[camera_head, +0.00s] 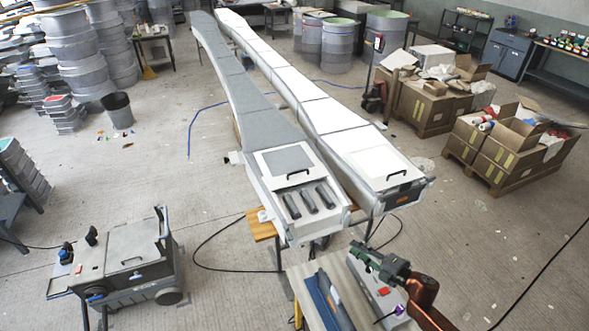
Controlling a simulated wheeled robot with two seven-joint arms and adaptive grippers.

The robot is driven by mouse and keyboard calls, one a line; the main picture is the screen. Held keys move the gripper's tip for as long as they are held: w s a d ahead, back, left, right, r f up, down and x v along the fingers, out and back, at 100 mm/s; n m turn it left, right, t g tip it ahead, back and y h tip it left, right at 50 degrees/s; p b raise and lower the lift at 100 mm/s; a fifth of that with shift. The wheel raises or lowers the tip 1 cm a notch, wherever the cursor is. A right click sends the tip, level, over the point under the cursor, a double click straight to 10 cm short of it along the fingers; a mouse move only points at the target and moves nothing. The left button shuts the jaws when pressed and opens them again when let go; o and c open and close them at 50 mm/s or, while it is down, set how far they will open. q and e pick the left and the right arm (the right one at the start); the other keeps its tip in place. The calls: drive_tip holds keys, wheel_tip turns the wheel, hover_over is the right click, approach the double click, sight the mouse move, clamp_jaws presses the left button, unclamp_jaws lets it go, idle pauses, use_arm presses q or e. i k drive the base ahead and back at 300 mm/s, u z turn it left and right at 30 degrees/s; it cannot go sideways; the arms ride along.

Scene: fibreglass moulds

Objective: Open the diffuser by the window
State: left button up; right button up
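I cannot make out anything that is clearly a diffuser, and no window shows in the head view. My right gripper (357,250) is in front of the near ends of two long moulds, above a small table at the bottom. Its dark fingers point to the upper left, too small to show whether they are apart; nothing is clearly held. The grey mould (240,87) has a white end box with a handled lid (288,160) that lies shut. The white mould (310,91) beside it has a similar lid (384,164). My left gripper is out of view.
A wheeled grey machine (130,250) stands at lower left. Pallets with open cartons (510,147) are at right. Drums (340,45), shelves and a blue cabinet (507,53) are at the back. Cables cross the floor. Open floor lies left of the moulds.

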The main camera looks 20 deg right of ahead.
sight(285, 167)
drive_tip(key=i, duration=1.8)
